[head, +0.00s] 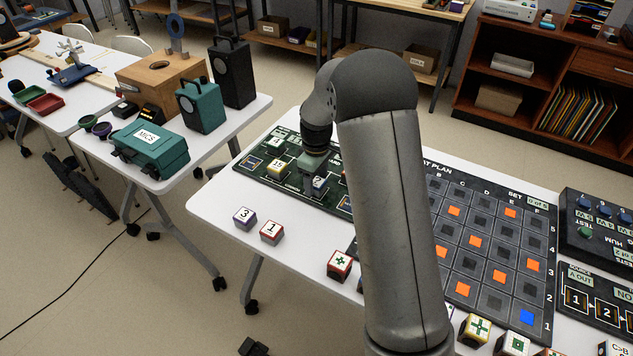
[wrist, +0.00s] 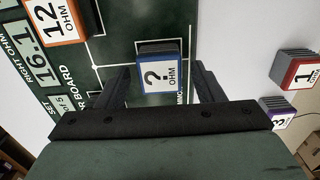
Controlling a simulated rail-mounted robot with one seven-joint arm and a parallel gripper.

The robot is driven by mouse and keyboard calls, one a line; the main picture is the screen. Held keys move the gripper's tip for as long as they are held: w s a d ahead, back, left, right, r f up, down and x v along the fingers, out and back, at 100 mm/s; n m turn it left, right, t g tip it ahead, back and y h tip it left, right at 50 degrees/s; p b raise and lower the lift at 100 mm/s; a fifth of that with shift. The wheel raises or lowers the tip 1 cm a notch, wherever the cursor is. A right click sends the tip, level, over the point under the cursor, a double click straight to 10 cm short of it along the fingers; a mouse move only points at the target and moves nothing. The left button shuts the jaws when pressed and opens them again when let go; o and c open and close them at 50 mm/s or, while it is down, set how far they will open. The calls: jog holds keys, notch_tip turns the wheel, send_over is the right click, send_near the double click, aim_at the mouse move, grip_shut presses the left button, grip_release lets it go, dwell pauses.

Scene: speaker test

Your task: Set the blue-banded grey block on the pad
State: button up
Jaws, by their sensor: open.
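OHM" and stands on the green board. In the head view, its top (head: 319,182) shows just below my gripper (head: 314,165). In the wrist view, my gripper (wrist: 162,84) is open, with one finger to each side of the block and a gap on both sides. Nothing is held. I cannot tell how far the fingertips reach down beside the block. A dark blue-outlined rectangle (head: 252,162) lies on the board's left part; I cannot tell whether it is the pad.
An orange-banded "12 OHM" block (wrist: 57,17) and a "15" block (head: 278,168) stand on the green board (head: 262,178). A purple "3" block (head: 244,218) and a red "1" block (head: 271,232) stand on the white table in front. My arm hides the board's right part.

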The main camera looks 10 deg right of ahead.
aim_at(317, 182)
notch_tip(317, 182, up, 10)
jog(key=s+r+m, duration=0.1)
jog(key=s+m, duration=0.8)
jog(key=s, duration=2.4)
jog(key=shift+a+r, duration=0.25)
jog(key=shift+r, duration=0.1)
notch_tip(317, 182, up, 4)
jog(key=p, duration=0.3)
jog(key=shift+w+a+f, duration=0.1)
jog(key=shift+a+f, duration=0.05)
jog(key=shift+f, duration=0.1)
